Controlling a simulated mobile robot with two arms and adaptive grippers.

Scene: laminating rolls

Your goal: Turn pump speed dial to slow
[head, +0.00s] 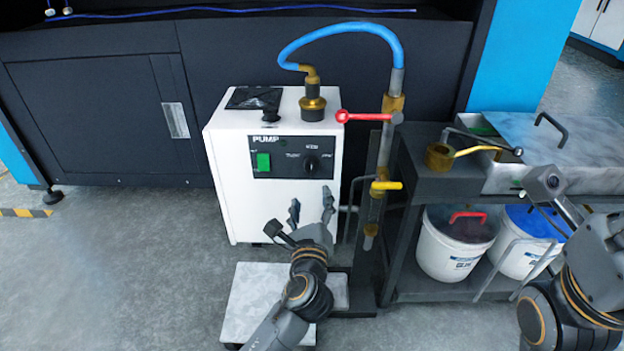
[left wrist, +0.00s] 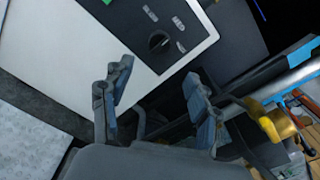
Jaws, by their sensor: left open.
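The white pump box (head: 232,165) stands on the floor with a black panel marked PUMP. The round black speed dial (head: 311,164) is at the right of that panel, with small labels around it that are too small to read. A green switch (head: 263,161) is at the panel's left. My left gripper (head: 311,205) is open and empty, below the dial and in front of the box. In the left wrist view the dial (left wrist: 160,41) shows beyond the two open fingers (left wrist: 155,95), apart from them. The right arm shows at the right edge; its gripper fingers cannot be made out clearly.
A pipe stand with a red lever (head: 362,117) and a yellow lever (head: 386,185) stands just right of the box. A blue hose (head: 335,32) arches above. A black cart with white buckets (head: 450,245) is at the right. Floor at the left is clear.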

